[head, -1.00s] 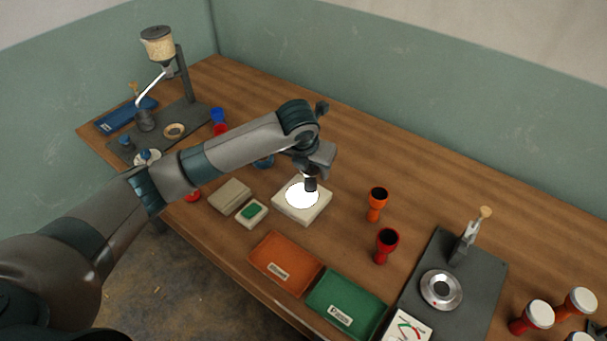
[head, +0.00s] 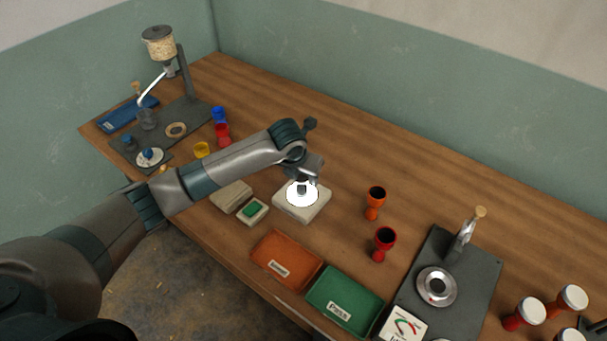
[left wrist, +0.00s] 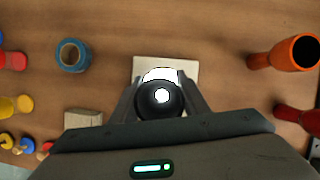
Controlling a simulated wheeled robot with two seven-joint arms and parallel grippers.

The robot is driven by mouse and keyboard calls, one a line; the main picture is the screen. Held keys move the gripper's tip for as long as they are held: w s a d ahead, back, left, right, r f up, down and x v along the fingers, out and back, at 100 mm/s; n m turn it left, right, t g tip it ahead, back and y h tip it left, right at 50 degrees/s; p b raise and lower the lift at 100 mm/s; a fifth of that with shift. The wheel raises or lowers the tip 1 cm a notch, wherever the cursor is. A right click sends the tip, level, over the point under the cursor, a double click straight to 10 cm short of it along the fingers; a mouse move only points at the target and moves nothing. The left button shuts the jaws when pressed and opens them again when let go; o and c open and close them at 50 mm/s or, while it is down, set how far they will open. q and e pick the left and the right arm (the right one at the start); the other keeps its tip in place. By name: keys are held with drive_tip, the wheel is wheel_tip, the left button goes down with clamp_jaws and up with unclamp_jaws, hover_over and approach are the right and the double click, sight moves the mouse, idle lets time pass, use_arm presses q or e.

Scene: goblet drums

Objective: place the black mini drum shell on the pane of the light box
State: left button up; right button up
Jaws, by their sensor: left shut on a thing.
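My left gripper (head: 303,180) is over the light box (head: 287,206) and is shut on the black mini drum shell (head: 301,190). In the left wrist view the shell (left wrist: 150,103) is a dark round body between the two fingers, seen from above, with a bright spot at its middle. The lit white pane (head: 294,199) surrounds the shell's lower end in the head view. The pane (left wrist: 160,74) also shows just beyond the shell in the left wrist view. I cannot tell whether the shell touches it. My right gripper is not in view.
An orange goblet shell (head: 375,201) and a red one (head: 383,243) stand right of the light box. An orange tray (head: 268,258) and a green tray (head: 343,295) lie in front. A beige block (head: 231,196) is to its left. The table behind is clear.

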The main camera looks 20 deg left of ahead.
use_arm(q)
drive_tip(key=shift+f, duration=0.25)
drive_tip(key=o, duration=1.1)
drive_tip(key=shift+c, duration=0.2)
drive_tip(key=b+v, duration=0.2)
drive_tip(key=v, duration=1)
drive_tip(key=shift+b, duration=0.35)
